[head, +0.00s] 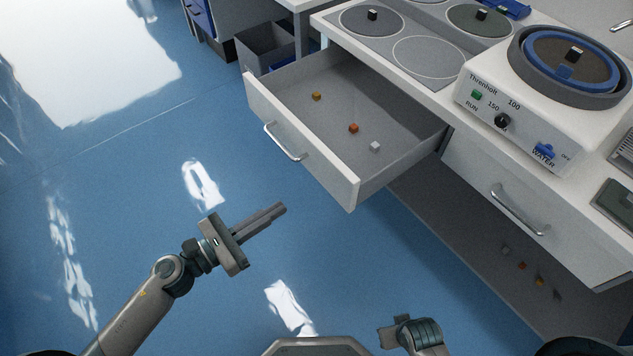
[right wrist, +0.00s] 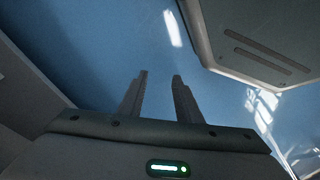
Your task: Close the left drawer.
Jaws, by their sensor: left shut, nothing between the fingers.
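The left drawer (head: 310,150) is pulled well out of the white bench in the head view. Its front panel carries a silver bar handle (head: 284,146).
The right drawer (head: 540,215) sits shut under the bench top, with its own handle (head: 520,209). A polishing machine (head: 520,120) stands on the bench above. A grey bin (head: 268,46) stands behind the open drawer. The blue floor before the drawer is clear.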

